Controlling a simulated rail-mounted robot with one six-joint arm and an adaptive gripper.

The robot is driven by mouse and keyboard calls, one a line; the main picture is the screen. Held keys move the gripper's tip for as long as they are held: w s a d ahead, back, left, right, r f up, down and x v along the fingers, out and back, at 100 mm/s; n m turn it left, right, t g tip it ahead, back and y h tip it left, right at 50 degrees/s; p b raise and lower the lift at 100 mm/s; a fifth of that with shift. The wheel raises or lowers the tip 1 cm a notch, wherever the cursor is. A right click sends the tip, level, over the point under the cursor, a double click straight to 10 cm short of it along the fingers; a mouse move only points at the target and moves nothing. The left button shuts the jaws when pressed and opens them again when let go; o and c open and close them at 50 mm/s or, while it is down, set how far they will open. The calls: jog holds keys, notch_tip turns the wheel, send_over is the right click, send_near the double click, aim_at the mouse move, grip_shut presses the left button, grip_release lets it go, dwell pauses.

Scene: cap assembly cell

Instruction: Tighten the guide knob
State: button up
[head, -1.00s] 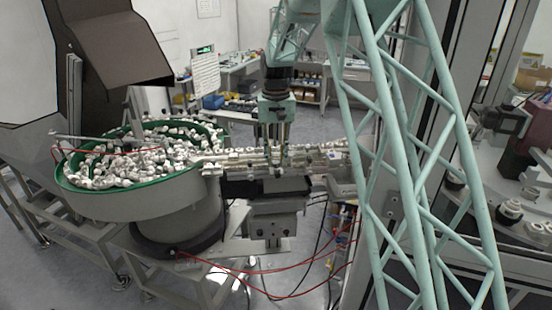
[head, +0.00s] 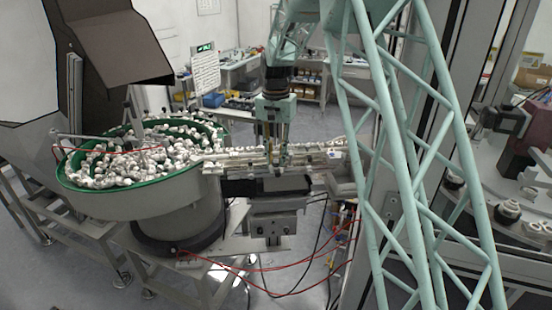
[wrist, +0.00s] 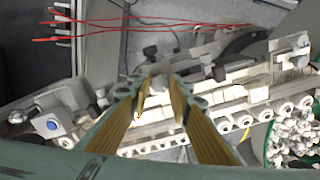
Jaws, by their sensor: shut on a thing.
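The guide knob (wrist: 157,83) is a small greyish piece at the guide rail, mostly covered by my fingertips in the wrist view. My gripper (wrist: 156,90) points down with its two yellow-sided fingers on either side of the knob, and it is shut on it. In the head view my gripper (head: 272,165) is low over the feed track (head: 320,153), and the knob cannot be made out there. How tight the knob is cannot be seen.
A bowl feeder (head: 150,205) with a green rim, full of white caps, stands left of the track. Caps line the track (wrist: 225,125) beside my fingers. Red hoses (head: 270,268) hang below. A workbench with parts stands at the right.

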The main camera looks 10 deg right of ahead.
aim_at(276, 161)
jog(key=shift+w+r, duration=0.1)
jog(key=o, duration=0.6)
jog(key=shift+c, duration=0.2)
notch_tip(276, 161, up, 12)
dwell(0.6)
